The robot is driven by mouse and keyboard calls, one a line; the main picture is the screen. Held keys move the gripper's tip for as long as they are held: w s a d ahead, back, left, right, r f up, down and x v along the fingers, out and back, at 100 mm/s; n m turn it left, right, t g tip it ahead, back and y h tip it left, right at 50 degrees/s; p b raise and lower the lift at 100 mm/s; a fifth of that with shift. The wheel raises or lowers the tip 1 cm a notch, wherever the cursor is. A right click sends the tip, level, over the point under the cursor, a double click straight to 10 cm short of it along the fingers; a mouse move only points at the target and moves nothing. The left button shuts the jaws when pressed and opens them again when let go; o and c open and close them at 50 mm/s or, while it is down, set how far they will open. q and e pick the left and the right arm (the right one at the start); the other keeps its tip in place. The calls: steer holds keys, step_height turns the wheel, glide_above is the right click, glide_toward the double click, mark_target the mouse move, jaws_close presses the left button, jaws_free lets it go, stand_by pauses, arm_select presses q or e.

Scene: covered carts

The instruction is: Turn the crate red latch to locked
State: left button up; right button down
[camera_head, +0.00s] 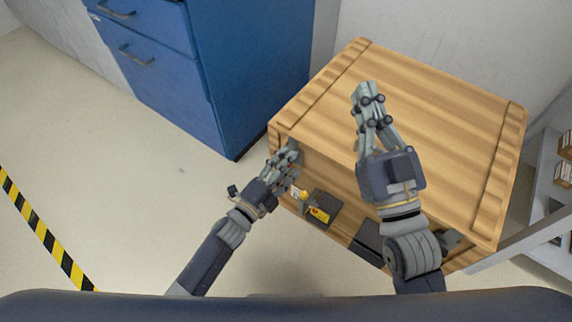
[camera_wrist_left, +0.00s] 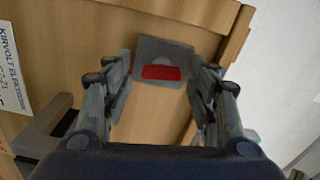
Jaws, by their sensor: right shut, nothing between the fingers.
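The wooden crate (camera_head: 430,110) fills the middle right of the head view. In the left wrist view, the red latch (camera_wrist_left: 160,73) is a short bar lying crosswise on a grey plate (camera_wrist_left: 178,53) on the crate's face. My left gripper (camera_head: 288,160) is at the crate's front face near its left corner and largely hides the latch in the head view. Its fingers (camera_wrist_left: 160,92) are open, one on each side of the red bar, with nothing visibly held. My right gripper (camera_head: 366,92) is shut and empty over the crate's top.
A yellow latch or tag (camera_head: 319,215) on a dark plate sits right of my left gripper on the front face. A white printed label (camera_wrist_left: 14,65) shows in the left wrist view. A blue drawer cabinet (camera_head: 220,70) stands behind left, and a grey shelf (camera_head: 550,185) at right.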

arm_select(q)
steer(key=shift+s+a, duration=0.1)
steer(key=v, duration=1.1)
steer(key=shift+s+a, duration=0.2)
steer(key=shift+s, duration=0.15)
steer(key=shift+w, duration=0.1)
